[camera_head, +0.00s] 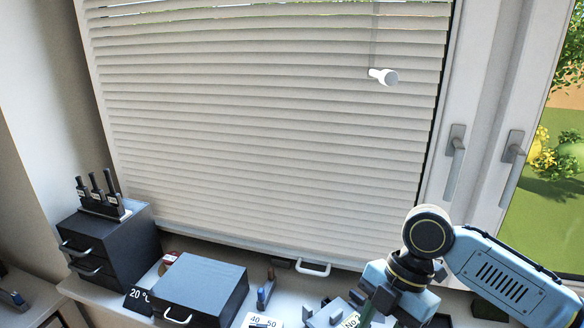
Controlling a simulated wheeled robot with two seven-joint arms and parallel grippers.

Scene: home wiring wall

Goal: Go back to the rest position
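My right arm (505,281) comes in from the right edge, pale blue with dark joints. It bends at a dark round joint and runs down to my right gripper (384,298) at the bottom edge, above the sill. Its fingertips are not clearly shown, so I cannot tell whether it is open or holds something. My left gripper is not in view.
A white blind (270,120) with a white cord knob (384,76) covers the window; two handles (454,163) are at right. The sill holds a dark drawer unit (110,243), a dark grey case (203,286), a 20 °C sign (138,300) and small blocks.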

